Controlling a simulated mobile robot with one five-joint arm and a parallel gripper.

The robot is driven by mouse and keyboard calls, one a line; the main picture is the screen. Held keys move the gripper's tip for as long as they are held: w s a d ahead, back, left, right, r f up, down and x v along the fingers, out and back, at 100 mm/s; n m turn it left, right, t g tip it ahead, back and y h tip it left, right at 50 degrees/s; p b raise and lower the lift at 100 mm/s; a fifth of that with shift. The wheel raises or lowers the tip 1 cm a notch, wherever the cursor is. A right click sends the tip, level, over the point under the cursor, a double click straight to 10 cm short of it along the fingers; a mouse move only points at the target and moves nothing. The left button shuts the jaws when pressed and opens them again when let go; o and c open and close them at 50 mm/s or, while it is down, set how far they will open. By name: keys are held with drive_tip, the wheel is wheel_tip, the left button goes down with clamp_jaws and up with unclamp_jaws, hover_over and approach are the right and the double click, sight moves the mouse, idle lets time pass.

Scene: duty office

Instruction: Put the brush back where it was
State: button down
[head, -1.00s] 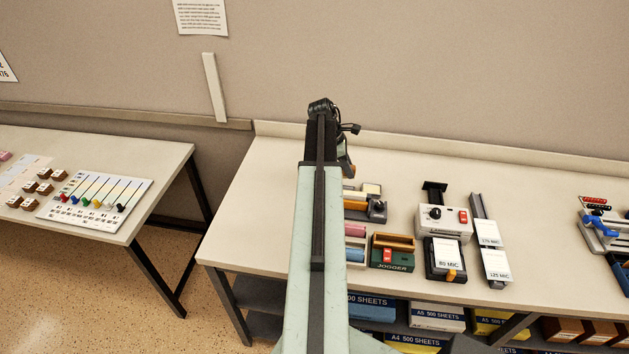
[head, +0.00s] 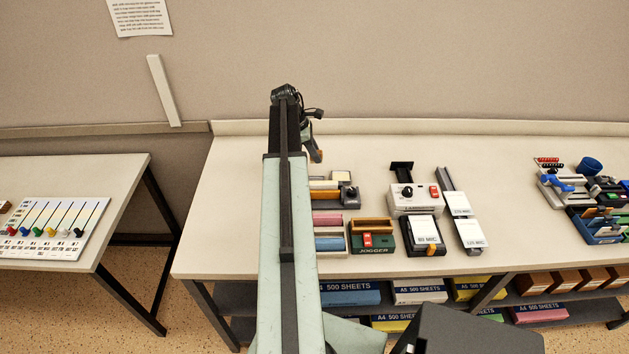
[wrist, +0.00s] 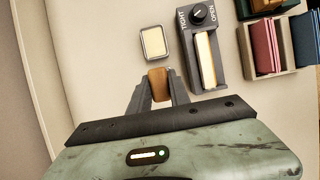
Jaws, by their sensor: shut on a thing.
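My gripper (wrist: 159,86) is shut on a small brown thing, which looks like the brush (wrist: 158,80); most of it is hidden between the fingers. In the head view the brush's brown end (head: 317,155) shows at the tip of my arm, over the left part of the long table. Near the fingertips in the wrist view are a small grey tray with a cream pad (wrist: 154,42) and a dark clamp device marked TIGHT and OPEN (wrist: 188,62). The gripper appears above the table; I cannot tell how high.
The long table (head: 240,185) also holds a jogger box (head: 370,238), a white machine with a knob (head: 414,200) and label-bearing slides (head: 462,218). A side table with a slider board (head: 50,228) stands left. The table's left part is bare.

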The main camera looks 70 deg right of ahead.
drive_tip(key=shift+s+f+b, duration=0.15)
drive_tip(key=shift+f+b, duration=4.35)
drive_tip(key=shift+f, duration=0.45)
drive_tip(key=c, duration=1.2)
unclamp_jaws()
drive_tip(key=shift+r, duration=0.1)
drive_tip(key=p+v, duration=1.1)
drive_tip(key=v, duration=0.1)
drive_tip(key=shift+r+p, duration=0.15)
drive_tip(key=shift+p, duration=0.15)
